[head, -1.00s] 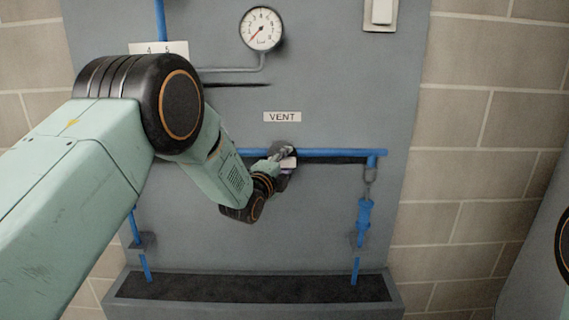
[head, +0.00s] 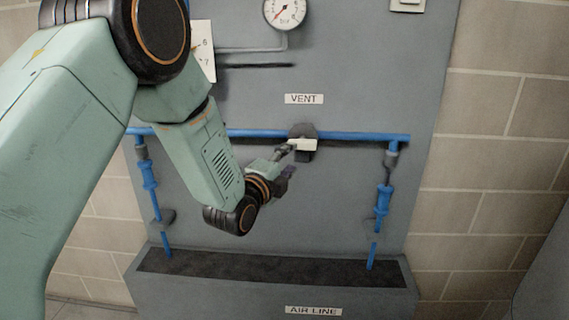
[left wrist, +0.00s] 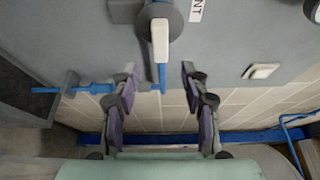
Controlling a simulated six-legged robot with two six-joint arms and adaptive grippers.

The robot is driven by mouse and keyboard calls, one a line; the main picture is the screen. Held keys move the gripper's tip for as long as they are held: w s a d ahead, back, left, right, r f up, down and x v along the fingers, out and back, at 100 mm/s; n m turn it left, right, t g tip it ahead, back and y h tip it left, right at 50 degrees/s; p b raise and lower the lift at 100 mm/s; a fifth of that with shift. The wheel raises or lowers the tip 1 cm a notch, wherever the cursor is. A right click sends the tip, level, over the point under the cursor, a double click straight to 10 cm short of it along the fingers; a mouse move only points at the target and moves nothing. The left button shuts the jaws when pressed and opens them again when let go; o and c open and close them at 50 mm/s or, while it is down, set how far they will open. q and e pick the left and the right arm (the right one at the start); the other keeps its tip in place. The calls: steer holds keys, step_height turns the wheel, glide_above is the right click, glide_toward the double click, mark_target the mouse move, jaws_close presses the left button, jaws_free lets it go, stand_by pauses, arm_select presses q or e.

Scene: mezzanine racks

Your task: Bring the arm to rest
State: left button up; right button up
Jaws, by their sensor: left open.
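My left arm comes in from the left in the head view, bent at the elbow with the forearm slanting down to the right. My left gripper (head: 287,164) is open and empty. It hangs just below and left of the vent valve's pale handle (head: 303,145), in front of the grey panel. In the left wrist view, the two fingers stand wide apart with nothing between them (left wrist: 159,88). The valve handle (left wrist: 160,40) shows beyond the fingertips, apart from them. My right gripper is not in view.
A blue pipe (head: 255,134) crosses the grey panel (head: 320,205), with blue vertical fittings (head: 383,200) at both ends. A trough (head: 335,263) juts out below. A gauge (head: 285,11) and a VENT label (head: 304,99) sit above. A brick wall (head: 500,160) stands to the right.

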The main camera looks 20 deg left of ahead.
arm_select(q)
steer(key=shift+s+a, duration=0.1)
steer(key=shift+s, duration=0.7)
steer(key=s+f+n+g+y, duration=0.1)
steer(key=s+f+n+g, duration=0.4)
steer(key=s+f+n, duration=0.45)
steer(key=s+f+n+g, duration=0.4)
steer(key=s+f+n, duration=0.25)
steer(key=f, duration=0.65)
steer(key=s+f+n+g, duration=0.1)
steer(key=s+f+g, duration=0.2)
steer(key=s, duration=0.7)
steer(key=s+f+n+g, duration=0.1)
steer(key=s+f+g, duration=0.2)
steer(key=s, duration=0.7)
steer(key=s+f+n+g, duration=0.2)
steer(key=s+f, duration=0.4)
steer(key=s, duration=0.3)
steer(key=shift+s+a+g+y, duration=0.2)
steer(key=shift+s+g+y, duration=0.2)
steer(key=shift+g, duration=0.1)
